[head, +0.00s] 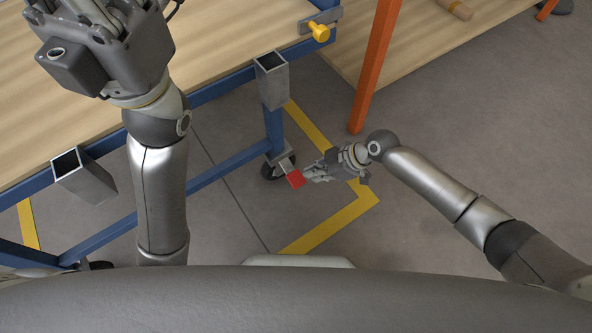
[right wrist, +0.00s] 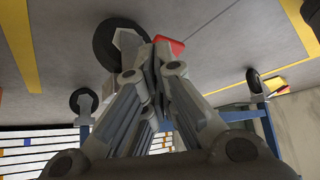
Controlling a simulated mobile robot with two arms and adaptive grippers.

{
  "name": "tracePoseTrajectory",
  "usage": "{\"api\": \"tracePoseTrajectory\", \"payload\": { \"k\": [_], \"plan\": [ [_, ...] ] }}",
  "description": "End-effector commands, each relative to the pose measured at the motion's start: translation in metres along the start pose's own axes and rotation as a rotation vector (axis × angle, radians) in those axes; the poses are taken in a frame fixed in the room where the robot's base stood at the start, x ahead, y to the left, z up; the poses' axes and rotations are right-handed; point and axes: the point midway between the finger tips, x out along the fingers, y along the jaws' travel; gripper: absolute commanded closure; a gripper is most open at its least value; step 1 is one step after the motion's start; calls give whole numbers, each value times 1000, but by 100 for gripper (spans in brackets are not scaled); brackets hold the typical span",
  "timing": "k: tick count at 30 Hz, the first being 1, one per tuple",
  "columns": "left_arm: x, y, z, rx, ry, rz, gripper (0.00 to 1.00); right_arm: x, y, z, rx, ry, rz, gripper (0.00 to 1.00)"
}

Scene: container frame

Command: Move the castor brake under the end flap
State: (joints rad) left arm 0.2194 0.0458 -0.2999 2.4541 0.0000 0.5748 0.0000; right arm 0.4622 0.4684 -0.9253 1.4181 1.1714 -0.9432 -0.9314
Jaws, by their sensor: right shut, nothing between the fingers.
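The castor (head: 270,171) with its black wheel stands under the corner leg of the blue-framed bench. Its red brake pedal (head: 295,179) sticks out to the right. In the right wrist view the castor wheel (right wrist: 118,42) and the red brake pedal (right wrist: 172,45) show just beyond the fingers. My right gripper (head: 308,176) is shut and empty, its fingertips right beside the pedal; I cannot tell if they touch. It also shows in the right wrist view (right wrist: 152,62). My left gripper (head: 90,25) is over the bench top; its fingertips are not clear. I cannot make out the end flap for certain.
Grey square sockets (head: 271,66) sit along the bench edge. A yellow knob (head: 319,32) is on the corner bracket. An orange post (head: 376,65) rises to the right of the castor.

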Motion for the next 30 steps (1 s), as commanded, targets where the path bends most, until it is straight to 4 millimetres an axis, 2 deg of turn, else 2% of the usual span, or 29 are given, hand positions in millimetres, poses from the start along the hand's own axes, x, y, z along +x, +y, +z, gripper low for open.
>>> {"api": "tracePoseTrajectory", "payload": {
  "k": [12,15,21,30],
  "plan": [
    [0,0,0,0,0,0,100,-82,0,1,-1,-2,2,100],
    [0,0,0,0,0,0,100,-97,0,1,-1,-1,1,100],
    [0,0,0,0,0,0,100,-112,0,0,0,0,0,100],
    [0,0,0,0,0,0,100,-113,0,0,0,0,0,100]
  ]
}}
